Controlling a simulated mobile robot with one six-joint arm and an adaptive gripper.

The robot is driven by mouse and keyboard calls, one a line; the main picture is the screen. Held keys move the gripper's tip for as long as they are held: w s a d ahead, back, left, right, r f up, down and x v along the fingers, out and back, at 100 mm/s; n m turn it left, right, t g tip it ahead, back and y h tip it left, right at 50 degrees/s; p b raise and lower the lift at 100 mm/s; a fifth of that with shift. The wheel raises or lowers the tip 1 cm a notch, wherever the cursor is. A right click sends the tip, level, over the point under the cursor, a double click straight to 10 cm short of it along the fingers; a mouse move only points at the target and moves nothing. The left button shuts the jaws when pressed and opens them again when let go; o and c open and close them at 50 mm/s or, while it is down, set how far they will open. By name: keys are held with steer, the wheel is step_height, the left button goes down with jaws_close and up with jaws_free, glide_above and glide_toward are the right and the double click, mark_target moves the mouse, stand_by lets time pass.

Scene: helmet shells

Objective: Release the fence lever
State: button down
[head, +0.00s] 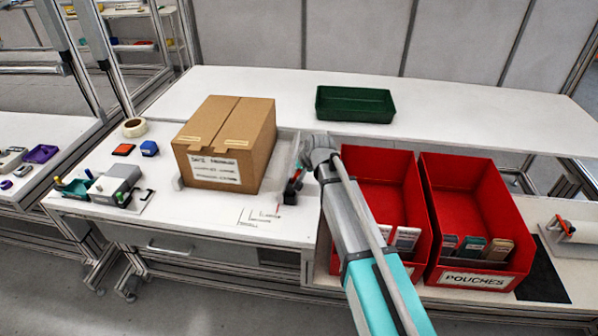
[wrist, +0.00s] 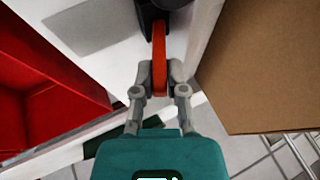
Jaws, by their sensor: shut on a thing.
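The fence lever shows in the wrist view as a red-orange lever (wrist: 159,55) with a dark mount (wrist: 160,10) at its top end. My gripper (wrist: 159,78) is shut on the lever's near end, one finger on each side. In the head view the lever's red and black parts (head: 291,188) show just right of the cardboard box. There my gripper is mostly hidden behind my own arm. A clear upright panel (head: 297,152) stands beside the lever, close to the box's right side.
A taped cardboard box (head: 255,140) stands left of the lever; its side (wrist: 262,75) is close in the wrist view. Two red bins (head: 377,165) (head: 460,200) are to the right. A green tray (head: 355,104) is behind.

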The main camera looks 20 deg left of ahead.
steer(key=shift+a+r, duration=0.1)
steer(key=shift+a+r+h+p, duration=0.15)
steer(key=shift+a+h+p, duration=0.1)
steer(key=shift+h+p, duration=0.35)
steer(key=shift+s+a+n+h, duration=0.1)
steer(key=shift+a+n+h, duration=0.2)
steer(key=shift+h, duration=0.5)
steer(key=c, duration=0.7)
jaws_free()
steer(key=shift+d+y, duration=0.15)
steer(key=shift+y, duration=0.15)
